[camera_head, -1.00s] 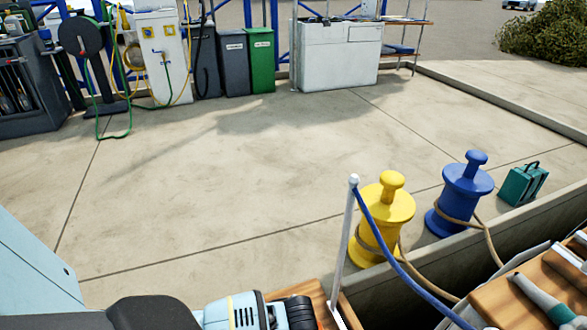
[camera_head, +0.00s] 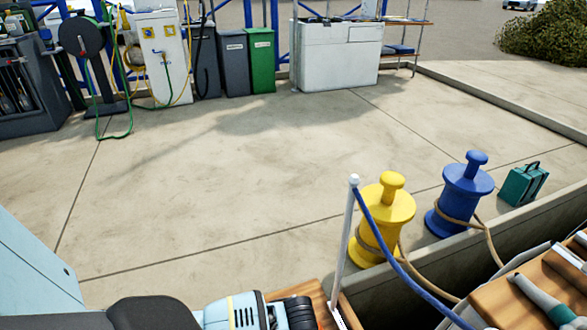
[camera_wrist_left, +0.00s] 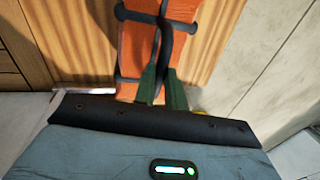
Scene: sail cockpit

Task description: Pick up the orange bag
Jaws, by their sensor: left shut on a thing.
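The orange bag (camera_wrist_left: 130,55) fills the upper middle of the left wrist view. It has dark straps and a black handle loop (camera_wrist_left: 165,35). My left gripper (camera_wrist_left: 161,86) is shut on the bag, with its green fingers at the black handle. The exact contact is partly hidden by the dark gripper edge. The head view shows parts of my left arm at the bottom, but neither the bag nor the fingertips. My right gripper is in neither view.
A wooden panel (camera_wrist_left: 70,40) stands behind the bag, with a pale wall on the right. In the head view, a yellow bollard (camera_head: 385,215), a blue bollard (camera_head: 462,195) and a teal case (camera_head: 523,184) stand on the dock. A white post (camera_head: 343,250) with blue rope is nearby.

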